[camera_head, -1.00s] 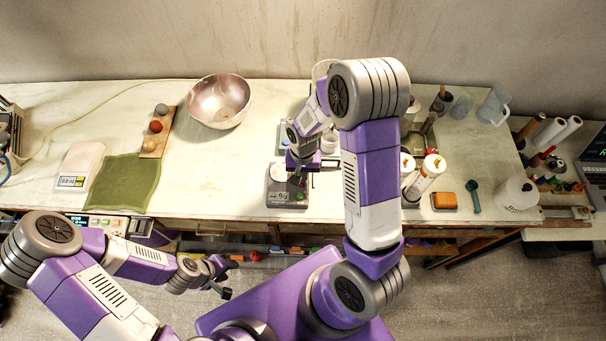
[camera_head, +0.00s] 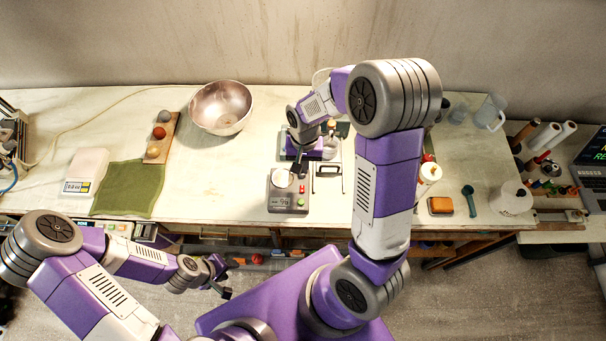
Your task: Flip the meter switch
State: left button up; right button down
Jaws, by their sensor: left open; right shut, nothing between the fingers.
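My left gripper (camera_head: 222,279) is open and empty, low in front of the bench edge, far from the meter.
A metal bowl (camera_head: 221,107) stands behind and left of the meter. A white scale (camera_head: 86,172), a green mat (camera_head: 131,188) and a wooden strip of balls (camera_head: 162,138) lie left.

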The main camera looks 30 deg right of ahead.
jog(key=r, duration=0.5)
jog(key=shift+w+d, duration=0.1)
jog(key=shift+w, duration=0.1)
dwell(0.3)
